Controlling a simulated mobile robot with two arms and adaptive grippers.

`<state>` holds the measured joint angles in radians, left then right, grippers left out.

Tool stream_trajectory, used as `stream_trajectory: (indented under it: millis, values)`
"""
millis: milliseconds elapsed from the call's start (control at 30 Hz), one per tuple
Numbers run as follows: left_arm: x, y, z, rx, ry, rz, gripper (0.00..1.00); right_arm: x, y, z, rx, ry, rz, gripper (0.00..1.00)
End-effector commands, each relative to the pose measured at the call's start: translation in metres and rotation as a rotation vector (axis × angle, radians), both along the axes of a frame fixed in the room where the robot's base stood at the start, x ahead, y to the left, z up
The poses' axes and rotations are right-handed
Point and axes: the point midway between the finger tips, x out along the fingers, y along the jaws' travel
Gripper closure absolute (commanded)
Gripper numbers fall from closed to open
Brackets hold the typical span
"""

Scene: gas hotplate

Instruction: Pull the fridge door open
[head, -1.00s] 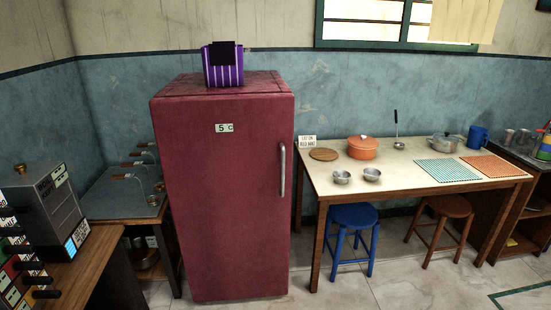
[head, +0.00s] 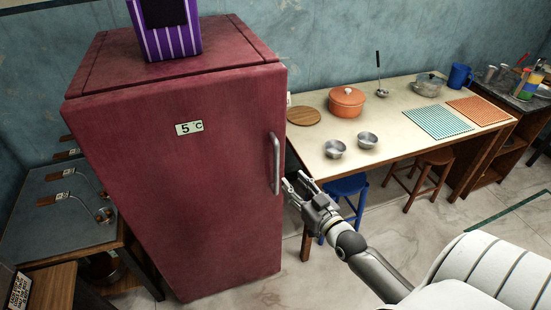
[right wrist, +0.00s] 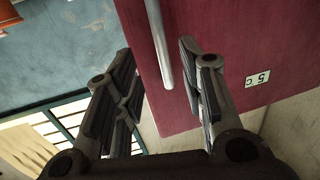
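The dark red fridge (head: 190,190) stands upright, and its door looks closed. Its silver vertical handle (head: 276,163) is on the right side of the door front. My right gripper (head: 295,183) is open and empty, just right of the handle's lower part in the head view. In the right wrist view, the handle (right wrist: 160,45) runs down toward the gap between the two open fingers (right wrist: 157,55). The fingers are not closed on it, and I cannot tell whether either touches it. My left gripper is not in view.
A purple striped bag (head: 165,30) sits on top of the fridge. A table (head: 395,125) with bowls and an orange pot (head: 347,103) stands to the right, with a blue stool (head: 345,186) under it. A grey counter (head: 60,225) stands left of the fridge.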

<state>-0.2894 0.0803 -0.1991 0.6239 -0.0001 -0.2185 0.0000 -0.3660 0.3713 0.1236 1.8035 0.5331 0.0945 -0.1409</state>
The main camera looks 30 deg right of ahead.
Motion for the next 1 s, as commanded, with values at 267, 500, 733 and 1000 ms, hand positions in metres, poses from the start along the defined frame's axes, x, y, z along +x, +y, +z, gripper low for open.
stream_trajectory:
  millis: [267, 500, 733, 1000]
  values:
    - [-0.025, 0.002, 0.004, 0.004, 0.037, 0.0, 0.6, 0.03, -0.001, 0.009, 0.001, -0.015, 0.002, 0.63]
    - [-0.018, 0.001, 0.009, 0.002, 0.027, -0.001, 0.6, 0.072, -0.003, 0.007, 0.0, -0.014, 0.002, 0.63]
    - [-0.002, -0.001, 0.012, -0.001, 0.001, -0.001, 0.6, 0.1, -0.004, 0.006, 0.002, -0.012, 0.002, 0.63]
    - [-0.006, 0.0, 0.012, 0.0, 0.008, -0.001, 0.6, 0.108, -0.004, 0.005, 0.0, -0.011, 0.002, 0.63]
